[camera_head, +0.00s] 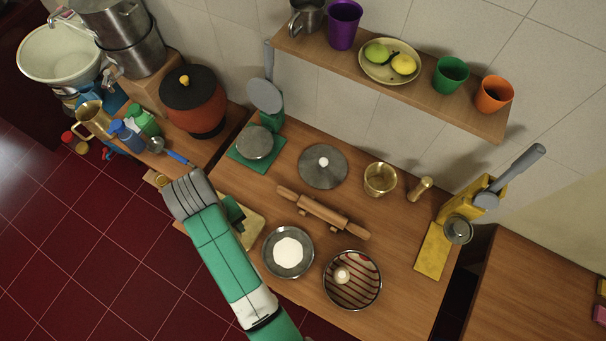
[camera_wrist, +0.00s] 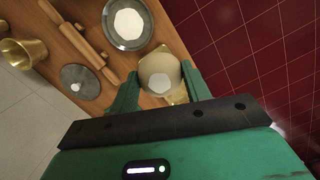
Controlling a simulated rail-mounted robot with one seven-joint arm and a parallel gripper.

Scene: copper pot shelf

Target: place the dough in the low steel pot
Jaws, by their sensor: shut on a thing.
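My gripper (camera_wrist: 158,86) is shut on a pale rounded thing, which looks like the dough (camera_wrist: 157,66), with a whiter patch on its near side. In the head view my gripper (camera_head: 234,214) is over the light board at the worktop's front left edge, and my arm hides the dough there. Two steel pots are stacked on a wooden block at the back left: an upper pot (camera_head: 103,22) and a lower pot (camera_head: 136,52). I cannot tell for sure that the lower one is the low steel pot. My gripper is well away from both.
A steel dish with white contents (camera_head: 270,266) and a striped bowl (camera_head: 377,287) stand right of my gripper. A rolling pin (camera_head: 324,212) lies behind them. A dark-lidded red pot (camera_head: 193,118) and several bottles and jugs stand between my gripper and the stacked pots.

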